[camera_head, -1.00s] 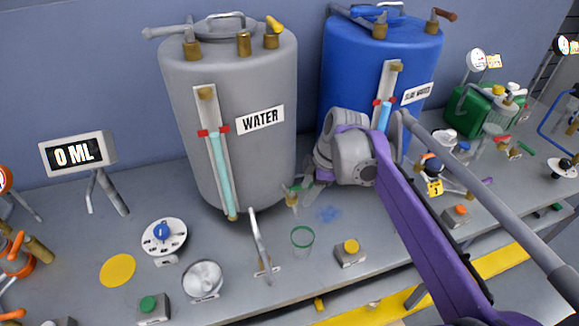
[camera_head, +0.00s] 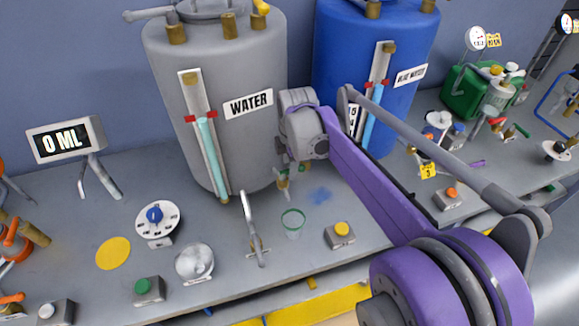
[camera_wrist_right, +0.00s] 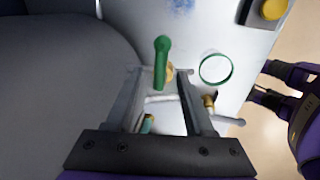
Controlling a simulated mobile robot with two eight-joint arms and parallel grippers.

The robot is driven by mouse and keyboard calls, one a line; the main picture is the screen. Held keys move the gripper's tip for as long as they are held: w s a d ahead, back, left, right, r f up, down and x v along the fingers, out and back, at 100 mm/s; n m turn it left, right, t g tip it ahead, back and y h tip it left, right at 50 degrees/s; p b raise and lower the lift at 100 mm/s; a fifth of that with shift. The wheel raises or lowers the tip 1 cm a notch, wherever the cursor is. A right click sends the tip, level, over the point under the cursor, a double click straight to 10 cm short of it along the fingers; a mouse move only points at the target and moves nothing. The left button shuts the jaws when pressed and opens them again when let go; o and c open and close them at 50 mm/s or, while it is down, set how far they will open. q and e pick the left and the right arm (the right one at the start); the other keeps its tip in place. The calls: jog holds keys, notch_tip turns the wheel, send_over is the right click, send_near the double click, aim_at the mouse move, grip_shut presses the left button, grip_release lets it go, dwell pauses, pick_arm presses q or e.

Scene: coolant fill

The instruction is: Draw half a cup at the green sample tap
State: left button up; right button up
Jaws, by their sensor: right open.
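The green sample tap (camera_head: 283,183) sits low at the right side of the grey WATER tank (camera_head: 222,110). Its green handle (camera_wrist_right: 161,60) stands out clearly in the right wrist view. My right gripper (camera_wrist_right: 158,78) is open, and the handle shows between its fingertips. I cannot tell whether the fingers touch it. In the head view my right gripper (camera_head: 285,165) is beside the tank, partly covering the tap. A clear cup with a green rim (camera_head: 293,222) stands on the bench just in front of the tap; it also shows in the wrist view (camera_wrist_right: 216,69). My left gripper is not in the head view.
A yellow button box (camera_head: 341,235) is right of the cup. A metal lever tap (camera_head: 252,232) stands left of it. A display (camera_head: 65,141) reads 0 ML. A dial (camera_head: 157,220) and yellow disc (camera_head: 113,253) are further left. The blue tank (camera_head: 340,60) is behind my right arm.

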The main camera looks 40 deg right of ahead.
jog(key=shift+w+f, duration=0.15)
jog(key=shift+f, duration=0.5)
grip_shut()
